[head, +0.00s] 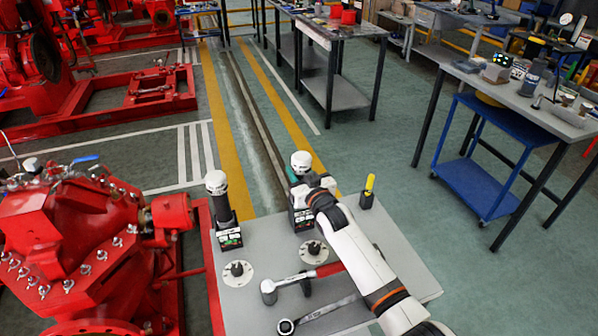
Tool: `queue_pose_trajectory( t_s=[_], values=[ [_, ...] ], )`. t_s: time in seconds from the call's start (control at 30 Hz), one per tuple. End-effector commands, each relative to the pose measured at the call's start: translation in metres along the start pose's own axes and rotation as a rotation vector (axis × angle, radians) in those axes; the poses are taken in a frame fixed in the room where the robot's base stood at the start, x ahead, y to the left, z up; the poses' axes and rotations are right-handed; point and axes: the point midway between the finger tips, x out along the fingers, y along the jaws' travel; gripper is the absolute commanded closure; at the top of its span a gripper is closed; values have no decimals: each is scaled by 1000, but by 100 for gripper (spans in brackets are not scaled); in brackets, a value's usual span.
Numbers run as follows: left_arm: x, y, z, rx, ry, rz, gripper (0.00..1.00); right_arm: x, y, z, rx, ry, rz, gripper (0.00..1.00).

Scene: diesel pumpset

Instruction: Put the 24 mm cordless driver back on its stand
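Two drivers with white round tops and dark bases with green labels are on the grey worktable (400,262). The left driver (219,205) stands upright, clear of my arm. The other driver (302,161) is partly hidden behind my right wrist. I cannot read which is the 24 mm one. My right gripper (299,184) is at this second driver's body; its fingers are mostly hidden, so its grip is unclear. Two pale round discs with dark centre pegs, one on the left (238,272) and one on the right (314,251), sit in front of the drivers. My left gripper is out of view.
A red-handled hammer (286,283) and a long wrench (318,311) lie at the table's front. A yellow-handled tool (369,184) stands upright in a dark holder at right. A red pump (75,245) stands close on the left. Other benches stand farther back.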

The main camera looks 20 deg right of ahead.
Motion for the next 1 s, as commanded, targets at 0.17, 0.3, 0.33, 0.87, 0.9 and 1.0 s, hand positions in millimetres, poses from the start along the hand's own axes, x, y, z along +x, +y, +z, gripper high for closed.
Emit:
queue_pose_trajectory(
  t_s=[0.17, 0.3, 0.33, 0.87, 0.9, 1.0],
  values=[
    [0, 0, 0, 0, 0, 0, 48, 0, 0, 2, 0, -5, 0, 42],
    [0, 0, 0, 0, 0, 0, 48, 0, 0, 1, 0, -3, 0, 39],
    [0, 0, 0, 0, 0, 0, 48, 0, 0, 1, 0, -3, 0, 39],
    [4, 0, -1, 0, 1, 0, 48, -52, 0, -3, 0, 1, 0, 39],
    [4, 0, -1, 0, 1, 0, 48, -59, 0, -2, -1, 0, 0, 39],
    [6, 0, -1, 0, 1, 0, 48, -79, 0, -2, 0, 0, 0, 39]
  ],
)
